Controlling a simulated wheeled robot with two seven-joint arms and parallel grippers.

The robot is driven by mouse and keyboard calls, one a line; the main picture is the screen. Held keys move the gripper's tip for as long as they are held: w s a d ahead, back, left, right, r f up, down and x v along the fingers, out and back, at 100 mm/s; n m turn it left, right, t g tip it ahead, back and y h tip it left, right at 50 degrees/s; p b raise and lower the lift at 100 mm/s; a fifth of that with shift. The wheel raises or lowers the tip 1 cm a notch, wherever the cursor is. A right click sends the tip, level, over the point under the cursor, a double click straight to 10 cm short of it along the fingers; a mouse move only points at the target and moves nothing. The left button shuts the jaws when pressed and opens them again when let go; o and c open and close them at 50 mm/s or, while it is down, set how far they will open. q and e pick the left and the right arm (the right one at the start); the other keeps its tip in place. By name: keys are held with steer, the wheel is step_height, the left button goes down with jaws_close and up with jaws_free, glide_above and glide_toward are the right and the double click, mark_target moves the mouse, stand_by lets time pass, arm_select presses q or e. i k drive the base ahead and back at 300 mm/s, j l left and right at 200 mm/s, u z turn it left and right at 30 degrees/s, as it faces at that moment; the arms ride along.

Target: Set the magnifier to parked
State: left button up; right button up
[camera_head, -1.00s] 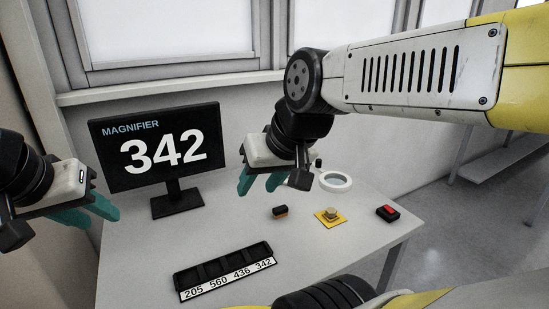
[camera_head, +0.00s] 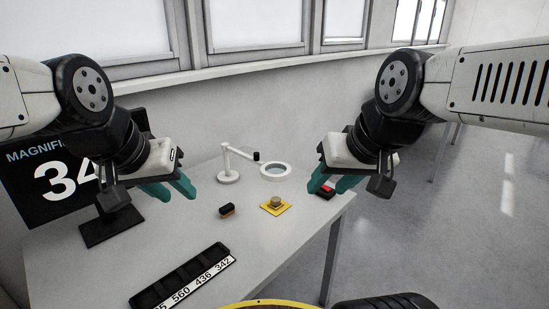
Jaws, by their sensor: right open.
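The magnifier (camera_head: 276,169) is a white ring lens on a jointed white arm, with a round base (camera_head: 229,177) on the table. Its ring hangs out to the right of the base. My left gripper (camera_head: 180,194) is left of the magnifier base, above the table, with teal fingers apart and empty. My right gripper (camera_head: 332,187) is right of the magnifier ring, open and empty, in front of a red and black item (camera_head: 326,194) that it partly covers. Neither gripper visibly touches the magnifier.
A monitor (camera_head: 45,225) reading "MAGNIFIER" and 34 is partly hidden by my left arm. A black tray with number labels (camera_head: 185,281), a dark brown block (camera_head: 227,210) and a yellow pad (camera_head: 266,207) bearing a tan knob (camera_head: 277,202) are on the table (camera_head: 110,275). Its middle has clear room.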

mark_target(273, 177)
steer(key=u, duration=0.55)
steer(key=l+u, duration=0.15)
steer(key=u, duration=0.2)
steer(key=i+l+u, duration=0.1)
steer(key=u, duration=0.25)
steer(key=l+u, duration=0.35)
steer(key=l, duration=0.2)
